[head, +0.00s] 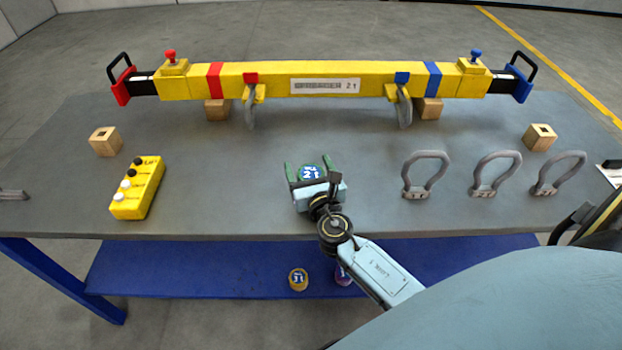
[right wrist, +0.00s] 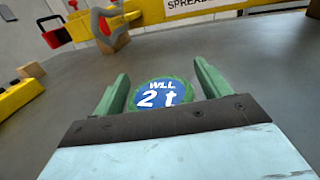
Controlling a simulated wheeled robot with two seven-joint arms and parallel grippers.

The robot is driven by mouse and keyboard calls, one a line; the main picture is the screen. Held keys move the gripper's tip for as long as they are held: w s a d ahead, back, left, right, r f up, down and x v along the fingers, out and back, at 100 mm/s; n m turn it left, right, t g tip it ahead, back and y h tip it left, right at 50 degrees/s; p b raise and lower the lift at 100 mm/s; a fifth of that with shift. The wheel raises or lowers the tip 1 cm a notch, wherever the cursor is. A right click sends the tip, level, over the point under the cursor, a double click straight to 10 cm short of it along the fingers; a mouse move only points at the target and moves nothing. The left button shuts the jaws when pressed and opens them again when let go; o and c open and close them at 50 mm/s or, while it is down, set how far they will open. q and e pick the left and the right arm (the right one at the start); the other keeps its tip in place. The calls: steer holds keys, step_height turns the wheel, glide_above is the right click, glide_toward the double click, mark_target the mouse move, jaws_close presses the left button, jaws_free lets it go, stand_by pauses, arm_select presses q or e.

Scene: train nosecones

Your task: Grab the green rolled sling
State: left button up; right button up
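The green rolled sling (head: 311,173) lies on the grey tabletop, with a round blue label reading "WLL 2 t" facing up. In the right wrist view the sling (right wrist: 160,95) sits between the two green fingers, its near edge hidden by the gripper's body. My right gripper (head: 309,168) is open around the sling, one finger on each side. In the right wrist view the gripper (right wrist: 160,82) shows a small gap at the right finger; whether the left finger touches cannot be told. My left gripper is not in view.
A yellow spreader beam (head: 270,81) on wooden blocks spans the back of the table (head: 230,180). A yellow button box (head: 138,187) stands left. Grey shackles (head: 425,172) stand right. A yellow rolled sling (head: 298,279) and a purple one (head: 343,275) are on the blue lower shelf (head: 200,268).

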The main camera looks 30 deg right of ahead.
steer(key=c, duration=0.9)
steer(key=shift+c, duration=0.3)
steer(key=shift+r, duration=0.1)
